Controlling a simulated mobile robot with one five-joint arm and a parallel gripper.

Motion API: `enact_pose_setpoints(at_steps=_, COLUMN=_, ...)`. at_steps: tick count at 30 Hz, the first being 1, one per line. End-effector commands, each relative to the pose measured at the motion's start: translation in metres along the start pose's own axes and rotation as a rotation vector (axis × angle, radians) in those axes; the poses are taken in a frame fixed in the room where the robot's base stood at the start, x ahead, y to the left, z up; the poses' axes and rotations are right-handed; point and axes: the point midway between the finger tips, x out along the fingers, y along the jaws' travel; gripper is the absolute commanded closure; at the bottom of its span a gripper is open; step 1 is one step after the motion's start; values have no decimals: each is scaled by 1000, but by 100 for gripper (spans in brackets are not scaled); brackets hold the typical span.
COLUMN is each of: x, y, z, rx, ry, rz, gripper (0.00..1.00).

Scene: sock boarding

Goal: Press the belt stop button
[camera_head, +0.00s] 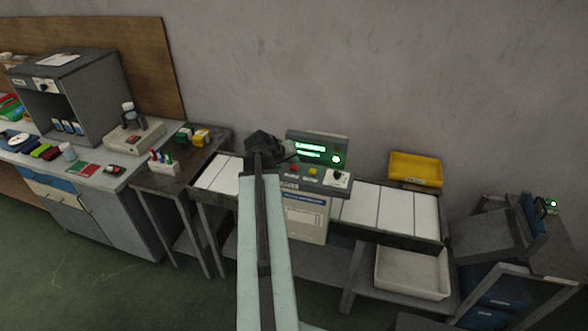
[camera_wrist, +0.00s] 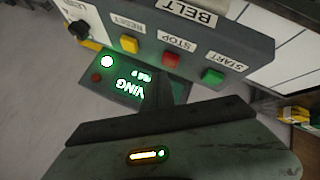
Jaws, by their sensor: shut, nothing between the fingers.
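The belt control panel (camera_head: 322,179) stands behind the conveyor in the head view; its labelled face (camera_wrist: 190,45) fills the upper part of the wrist view. The red STOP button (camera_wrist: 171,59) sits between the yellow RESET button (camera_wrist: 129,44) and the green START button (camera_wrist: 212,76). In the head view the red button (camera_head: 293,169) shows just right of my gripper (camera_head: 286,150). My gripper is shut and empty, by the panel's left end; its dark body (camera_wrist: 165,135) fills the bottom of the wrist view. I cannot tell any contact with a button.
A lit display (camera_head: 318,149) with green text stands above the buttons. A black knob (camera_head: 338,178) is at the panel's right end. White conveyor sections (camera_head: 375,207) run both sides. A yellow bin (camera_head: 416,169) stands behind, and a white tray (camera_head: 412,272) sits below the belt.

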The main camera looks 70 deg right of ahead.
Motion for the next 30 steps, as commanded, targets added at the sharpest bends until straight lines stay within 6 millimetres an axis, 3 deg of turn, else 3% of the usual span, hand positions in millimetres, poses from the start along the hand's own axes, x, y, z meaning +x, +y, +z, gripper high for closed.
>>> enact_pose_setpoints(at_steps=30, x=7, y=-6, z=5, rx=0, ry=0, rz=0, gripper=100)
